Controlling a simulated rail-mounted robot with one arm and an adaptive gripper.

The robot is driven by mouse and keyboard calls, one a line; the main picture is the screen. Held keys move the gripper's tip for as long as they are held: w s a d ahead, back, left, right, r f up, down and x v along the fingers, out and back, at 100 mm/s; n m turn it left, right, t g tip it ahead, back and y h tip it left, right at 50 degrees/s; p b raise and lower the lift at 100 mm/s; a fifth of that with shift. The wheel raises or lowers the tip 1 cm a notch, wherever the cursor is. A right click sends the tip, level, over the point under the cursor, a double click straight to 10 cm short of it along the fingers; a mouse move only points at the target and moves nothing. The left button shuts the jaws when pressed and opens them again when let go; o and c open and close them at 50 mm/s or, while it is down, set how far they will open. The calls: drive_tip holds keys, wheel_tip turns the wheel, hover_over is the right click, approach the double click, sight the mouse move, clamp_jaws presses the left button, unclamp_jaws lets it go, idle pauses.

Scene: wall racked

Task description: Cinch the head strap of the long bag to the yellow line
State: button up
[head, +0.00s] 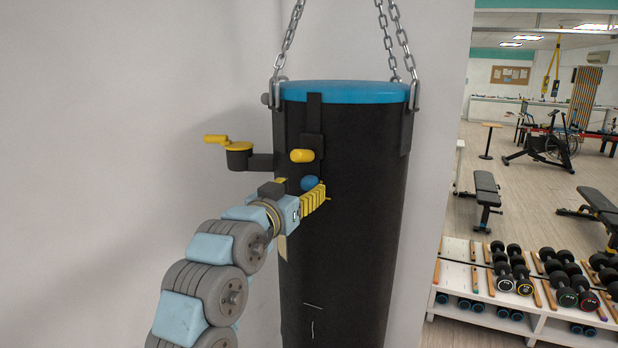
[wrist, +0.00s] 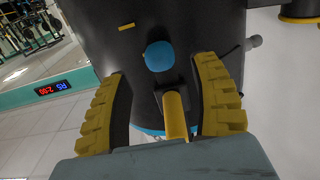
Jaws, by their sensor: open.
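The long black bag (head: 345,220) hangs upright with a blue top rim (head: 345,91). A dark strap (head: 314,110) runs down its upper front to a yellow handle (head: 302,155). A blue ball (head: 309,183) sits just below the handle. My gripper (head: 318,195) is at the bag's front, beside the ball. In the wrist view my gripper (wrist: 162,68) is open, with the yellow handle (wrist: 174,115) between its fingers and the blue ball (wrist: 160,56) near the tips. Neither finger clearly touches the handle. A short yellow line (wrist: 126,26) shows on the bag beyond the ball.
Chains (head: 400,40) hold the bag from above. A bracket with a yellow crank (head: 238,148) sticks out left of the bag. A pale wall stands behind. A dumbbell rack (head: 530,285) and benches are far right. The space left of my arm is clear.

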sight(306, 185)
drive_tip(key=shift+p+x, duration=0.5)
drive_tip(key=shift+x, duration=1.85)
drive_tip(key=shift+f, duration=0.1)
clamp_jaws()
